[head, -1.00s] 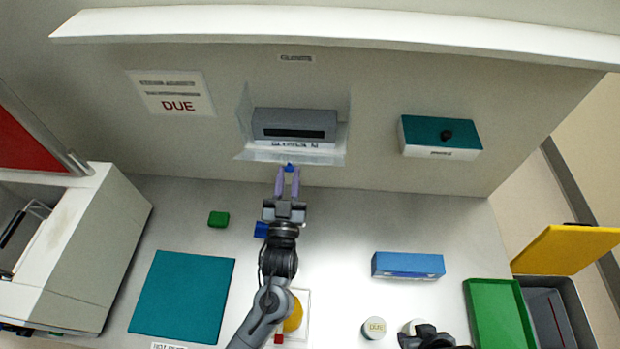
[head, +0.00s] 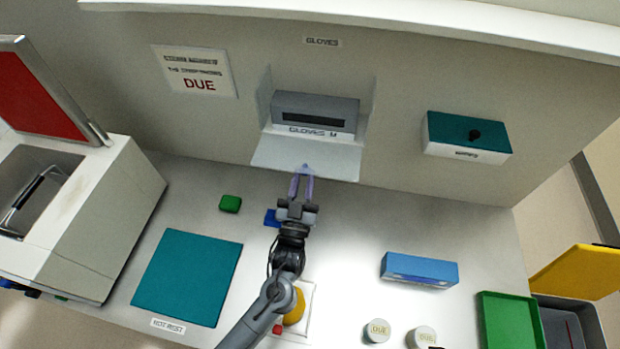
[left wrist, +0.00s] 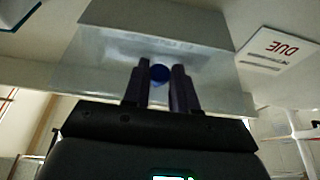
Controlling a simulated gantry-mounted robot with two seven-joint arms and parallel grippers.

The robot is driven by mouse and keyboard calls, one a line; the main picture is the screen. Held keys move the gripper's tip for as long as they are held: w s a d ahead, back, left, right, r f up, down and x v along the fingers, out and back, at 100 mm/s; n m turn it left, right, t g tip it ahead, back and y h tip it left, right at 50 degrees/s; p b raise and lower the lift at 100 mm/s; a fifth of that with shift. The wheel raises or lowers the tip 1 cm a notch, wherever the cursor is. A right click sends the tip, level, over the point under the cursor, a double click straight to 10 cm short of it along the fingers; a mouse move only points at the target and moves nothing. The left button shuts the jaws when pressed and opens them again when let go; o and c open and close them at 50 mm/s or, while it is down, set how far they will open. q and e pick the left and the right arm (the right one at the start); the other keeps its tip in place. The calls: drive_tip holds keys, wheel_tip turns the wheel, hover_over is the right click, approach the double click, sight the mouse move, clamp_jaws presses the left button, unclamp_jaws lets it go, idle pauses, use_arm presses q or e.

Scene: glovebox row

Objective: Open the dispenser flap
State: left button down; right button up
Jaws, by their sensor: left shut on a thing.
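The glove dispenser is a clear housing (head: 367,97) on the back wall, with a grey glove box (head: 316,106) inside. Its pale see-through flap (head: 275,153) hangs out from the lower front, tipped forward and down. My left gripper (head: 303,172) is at the flap's front edge, its fingers pointing to the wall. In the left wrist view the fingers are on either side of a round blue knob (left wrist: 159,74) on the flap (left wrist: 205,72), and the gripper is shut on it. My right gripper does not show; only a dark sliver appears at the bottom edge.
A teal mat (head: 188,277), a green block (head: 230,204) and a blue box (head: 419,270) lie on the bench. A teal-topped wall box (head: 467,131) is right of the dispenser. White round lids (head: 377,331) are at front right.

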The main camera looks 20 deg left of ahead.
use_arm(q)
drive_tip(key=shift+f, duration=0.3)
drive_tip(key=c, duration=1.3)
unclamp_jaws()
drive_tip(key=o, duration=0.4)
drive_tip(key=shift+w+r, duration=0.1)
drive_tip(key=shift+r, duration=0.1)
drive_tip(key=s+d, duration=0.1)
drive_tip(key=s, duration=1.2)
drive_tip(key=shift+d+f, duration=0.15)
drive_tip(key=shift+f, duration=0.05)
